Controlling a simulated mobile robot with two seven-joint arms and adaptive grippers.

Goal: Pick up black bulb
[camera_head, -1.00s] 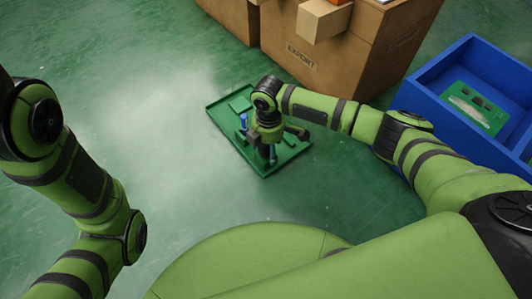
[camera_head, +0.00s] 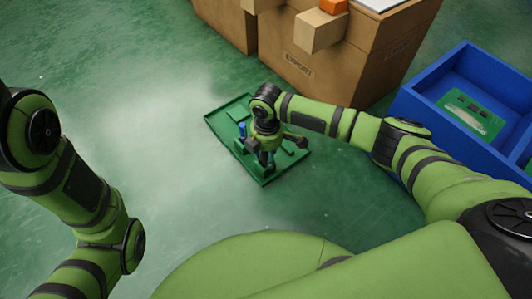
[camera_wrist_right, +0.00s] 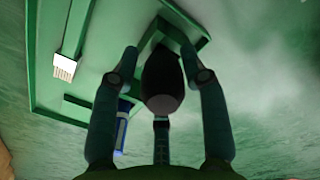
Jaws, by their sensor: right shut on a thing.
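The black bulb (camera_wrist_right: 162,82) shows in the right wrist view as a dark rounded shape between my two fingers. My right gripper (camera_wrist_right: 164,68) is shut on it, one finger on each side. In the head view my right gripper (camera_head: 266,160) is low over the green board (camera_head: 222,119), and its wrist hides the bulb there. I cannot tell whether the bulb is clear of the green fixture (camera_wrist_right: 178,32) behind it. My left arm shows at the left of the head view, but its gripper is out of view.
A blue upright piece (camera_head: 242,129) stands on the board, left of my right gripper. A blue bin (camera_head: 425,92) with a green circuit board (camera_head: 472,112) inside stands at the right. Cardboard boxes (camera_head: 330,75) stand behind. The floor left of the board is clear.

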